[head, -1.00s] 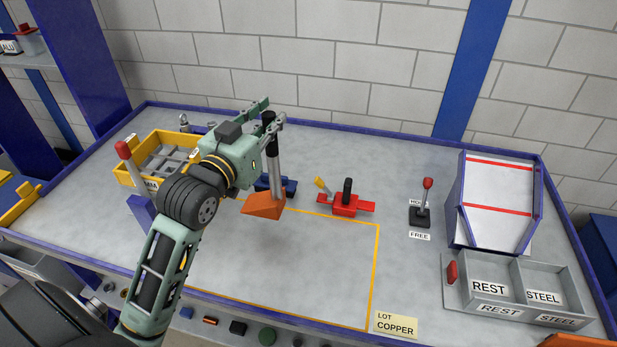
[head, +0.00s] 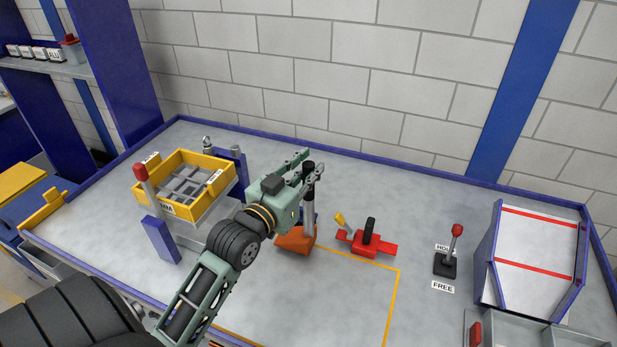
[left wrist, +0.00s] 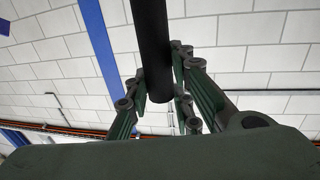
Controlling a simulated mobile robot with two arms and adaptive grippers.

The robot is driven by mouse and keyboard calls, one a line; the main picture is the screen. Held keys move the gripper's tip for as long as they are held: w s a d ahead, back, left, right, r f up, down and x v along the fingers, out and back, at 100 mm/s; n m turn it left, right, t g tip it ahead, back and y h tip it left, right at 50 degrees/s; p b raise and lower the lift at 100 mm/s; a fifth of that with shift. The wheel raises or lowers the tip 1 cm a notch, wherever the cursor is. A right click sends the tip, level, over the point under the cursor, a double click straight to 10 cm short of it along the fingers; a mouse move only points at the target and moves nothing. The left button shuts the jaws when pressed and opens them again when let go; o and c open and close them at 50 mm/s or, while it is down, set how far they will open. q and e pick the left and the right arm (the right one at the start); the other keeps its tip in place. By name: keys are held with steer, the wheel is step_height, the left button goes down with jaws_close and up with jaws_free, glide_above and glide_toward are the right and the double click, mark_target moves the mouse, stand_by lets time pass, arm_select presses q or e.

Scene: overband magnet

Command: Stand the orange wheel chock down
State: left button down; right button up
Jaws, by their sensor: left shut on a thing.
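The orange wheel chock (head: 296,241) has a wedge-shaped foot and a tall upright post (head: 309,205) with a dark top. My left gripper (head: 314,171) is shut on the post near its top. The foot is at or just above the bench by the back left corner of the yellow outline; I cannot tell whether it touches. In the left wrist view the dark post (left wrist: 150,45) stands between the fingers (left wrist: 160,90); the foot is out of that view. My right gripper is not in view.
A red device (head: 372,245) with a black knob and yellow lever stands just right of the chock. A yellow crate (head: 205,208) is at left. A black-based lever (head: 446,264) and a white chute (head: 535,262) are at right. The bench inside the yellow outline (head: 393,300) looks clear.

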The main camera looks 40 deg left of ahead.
arm_select(q)
steer(key=shift+f, duration=0.95)
steer(key=c, duration=1.9)
jaws_free()
steer(key=shift+f, duration=0.25)
steer(key=o, duration=0.4)
steer(key=shift+c, duration=0.2)
steer(key=shift+r, duration=0.15)
